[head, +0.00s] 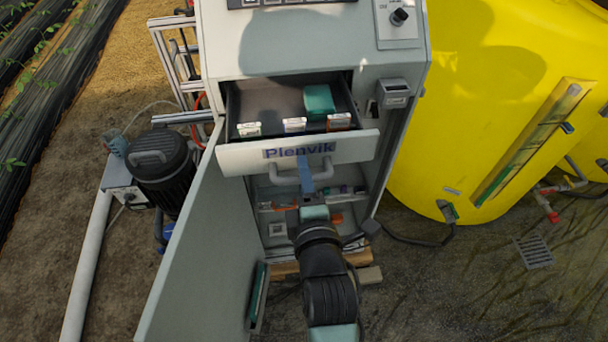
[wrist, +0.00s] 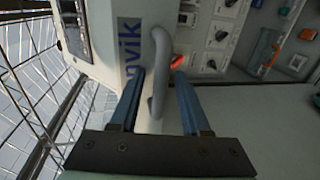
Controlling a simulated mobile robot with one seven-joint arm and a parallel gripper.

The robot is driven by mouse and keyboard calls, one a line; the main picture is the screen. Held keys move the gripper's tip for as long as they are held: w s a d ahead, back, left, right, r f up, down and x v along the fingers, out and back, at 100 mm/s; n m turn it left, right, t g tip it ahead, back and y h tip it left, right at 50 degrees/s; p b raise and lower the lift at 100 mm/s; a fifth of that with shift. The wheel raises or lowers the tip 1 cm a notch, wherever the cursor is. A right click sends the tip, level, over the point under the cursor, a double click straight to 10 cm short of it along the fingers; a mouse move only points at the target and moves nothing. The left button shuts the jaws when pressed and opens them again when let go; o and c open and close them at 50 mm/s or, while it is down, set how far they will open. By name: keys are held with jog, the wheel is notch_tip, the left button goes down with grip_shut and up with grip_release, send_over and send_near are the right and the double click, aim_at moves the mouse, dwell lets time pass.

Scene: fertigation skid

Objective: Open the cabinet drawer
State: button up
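The cabinet drawer (head: 240,157) stands pulled out from the grey cabinet (head: 275,50), its inside showing from above. Its white front carries the word "Plenvik" and a grey bar handle (head: 275,174). The handle (wrist: 157,92) also shows in the wrist view. In the wrist view my gripper's (wrist: 159,72) two blue fingers stand apart, one on each side of the handle bar, with a gap visible on both sides. The exact fingertip contact is hard to see.
Small boxes (head: 294,125) and a green item (head: 319,101) lie in the drawer. The cabinet door (head: 190,240) hangs open at the left below it. A black motor (head: 160,170) stands farther left. A large yellow tank (head: 480,90) is close on the right.

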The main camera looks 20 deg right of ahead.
jog(key=shift+s, duration=0.15)
jog(key=b+v, duration=0.2)
jog(key=v, duration=1)
jog(key=shift+s+a+b, duration=0.15)
jog(key=shift+s+b, duration=0.2)
jog(key=shift+w+r, duration=0.1)
jog(key=shift+r, duration=0.05)
jog(key=w+a+r+m+t+y, duration=0.1)
jog(key=w+a+r+m+t, duration=0.15)
jog(key=r, duration=0.55)
jog(key=w+a+r+m+t, duration=0.2)
jog(key=w+r+m, duration=0.15)
jog(key=r, duration=0.45)
jog(key=w+a+r+m+t+y, duration=0.1)
jog(key=w+a+r+m+t, duration=0.15)
jog(key=r, duration=0.65)
jog(key=s+a+r+m+t+y, duration=0.1)
jog(key=s+a+r+m+t, duration=0.1)
jog(key=r, duration=0.8)
jog(key=s+a+r+m+t+y, duration=0.1)
jog(key=s+a+r+m+t, duration=0.1)
jog(key=r, duration=0.8)
jog(key=shift+a+r+m+t, duration=0.3)
jog(key=shift+a+m+t, duration=0.35)
jog(key=shift+m, duration=0.5)
